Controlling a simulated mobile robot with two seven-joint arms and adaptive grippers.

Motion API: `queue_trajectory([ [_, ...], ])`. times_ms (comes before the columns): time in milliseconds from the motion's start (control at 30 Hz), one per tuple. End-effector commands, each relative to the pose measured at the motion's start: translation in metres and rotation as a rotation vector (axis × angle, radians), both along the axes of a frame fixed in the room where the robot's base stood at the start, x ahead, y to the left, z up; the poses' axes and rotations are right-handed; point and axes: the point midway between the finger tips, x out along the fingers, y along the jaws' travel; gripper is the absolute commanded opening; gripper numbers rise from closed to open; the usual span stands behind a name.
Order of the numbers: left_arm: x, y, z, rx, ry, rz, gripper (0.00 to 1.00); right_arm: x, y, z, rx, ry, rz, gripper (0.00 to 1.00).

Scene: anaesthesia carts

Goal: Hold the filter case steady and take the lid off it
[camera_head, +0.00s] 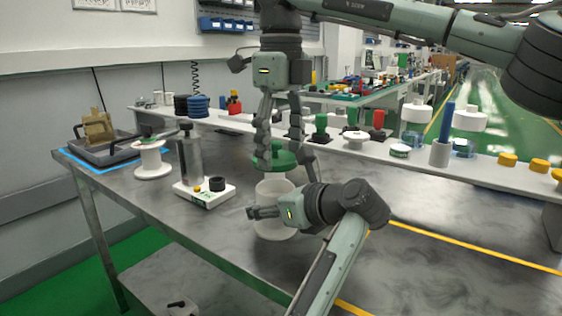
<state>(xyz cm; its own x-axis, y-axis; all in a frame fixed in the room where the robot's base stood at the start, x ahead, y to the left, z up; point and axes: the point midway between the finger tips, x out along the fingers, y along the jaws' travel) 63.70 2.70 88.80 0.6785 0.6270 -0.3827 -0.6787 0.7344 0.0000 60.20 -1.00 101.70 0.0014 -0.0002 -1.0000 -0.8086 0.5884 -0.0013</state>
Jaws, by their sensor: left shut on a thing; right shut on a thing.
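The filter case (274,188) is a white, open-topped cylinder standing upright on the grey table. My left gripper (279,192) is shut around its side, one finger across the front and the other reaching behind; these cover part of the case. The green lid (273,159) is right above the case's mouth. My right gripper (279,148) points straight down from above and is shut on the lid. The lid looks level and a little above the rim, with a narrow gap.
A white block (205,194) with a grey cylinder and black knob stands left of the case. A white spool (152,160) and dark tray (105,155) are farther left. A white shelf (480,163) with several coloured parts runs behind. The table's right side is clear.

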Motion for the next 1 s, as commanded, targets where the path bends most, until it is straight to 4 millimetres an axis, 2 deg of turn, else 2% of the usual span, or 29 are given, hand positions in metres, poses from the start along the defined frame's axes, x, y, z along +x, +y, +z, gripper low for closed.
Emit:
queue_trajectory([
  [100,-0.0001,-0.0001,0.0000,0.000,0.000,0.000,0.00,-0.0002,0.0005,0.0076,0.001,0.001,0.001,0.32],
  [267,0.0000,0.0000,0.0002,0.000,0.000,0.000,0.00,-0.0003,0.0002,0.0075,0.001,0.001,0.001,0.32],
  [300,0.0000,0.0000,0.0002,0.000,0.000,0.000,0.52,-0.0003,0.0002,0.0074,0.001,0.001,0.001,0.32],
  [533,0.0000,0.0000,0.0001,0.000,0.000,0.000,0.80,-0.0003,0.0001,0.0072,0.000,0.001,0.001,0.32],
  [867,-0.0008,-0.0009,0.0008,0.001,-0.001,0.000,0.81,-0.0003,0.0001,0.0072,0.000,0.001,0.001,0.32],
  [1000,-0.0095,-0.0098,0.0065,0.001,-0.002,-0.002,0.81,-0.0002,0.0000,0.0072,0.000,0.001,0.000,0.32],
])
